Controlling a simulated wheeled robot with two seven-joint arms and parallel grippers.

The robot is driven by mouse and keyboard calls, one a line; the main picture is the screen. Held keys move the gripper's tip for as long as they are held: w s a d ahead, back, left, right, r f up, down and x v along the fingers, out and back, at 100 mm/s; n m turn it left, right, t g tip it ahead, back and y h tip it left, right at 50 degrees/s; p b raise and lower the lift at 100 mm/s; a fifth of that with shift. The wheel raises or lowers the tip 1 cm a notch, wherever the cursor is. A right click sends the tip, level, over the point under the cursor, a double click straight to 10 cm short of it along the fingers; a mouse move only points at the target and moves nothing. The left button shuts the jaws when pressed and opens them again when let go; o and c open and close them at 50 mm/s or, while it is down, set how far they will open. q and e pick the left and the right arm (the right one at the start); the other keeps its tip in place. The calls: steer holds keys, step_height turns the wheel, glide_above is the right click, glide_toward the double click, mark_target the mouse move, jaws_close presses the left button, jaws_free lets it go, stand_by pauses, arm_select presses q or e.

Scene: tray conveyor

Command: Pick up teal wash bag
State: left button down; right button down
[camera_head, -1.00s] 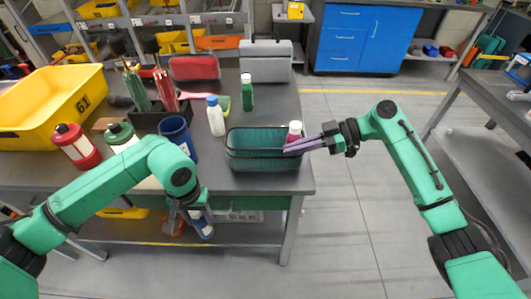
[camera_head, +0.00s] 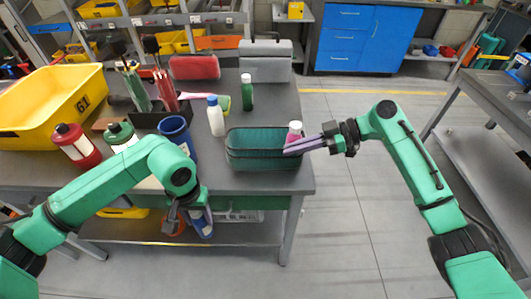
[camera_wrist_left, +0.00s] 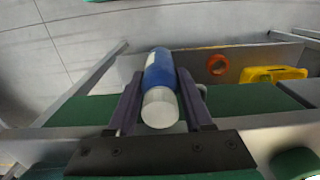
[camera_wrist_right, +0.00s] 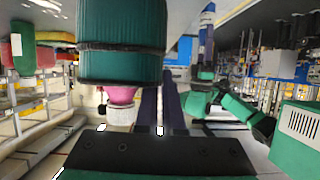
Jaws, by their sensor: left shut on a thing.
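The teal wash bag (camera_head: 250,160) stands on the grey table near its front right corner. A pink bottle with a white cap (camera_head: 294,131) rises at its right end. My right gripper (camera_head: 286,150) reaches in from the right, its two purple fingers close together at that end. The right wrist view shows the bag (camera_wrist_right: 122,50) and the bottle's white cap (camera_wrist_right: 121,115) beside these fingers; nothing shows between them. My left gripper (camera_wrist_left: 158,100) is shut on a blue bottle with a white cap (camera_wrist_left: 160,70), below the table's front edge in the head view.
A white bottle (camera_head: 215,120), a green bottle (camera_head: 246,95) and a blue cup (camera_head: 177,136) stand left of and behind the bag. A yellow bin (camera_head: 40,115) is at the far left. The floor right of the table is clear.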

stand_by(0.5)
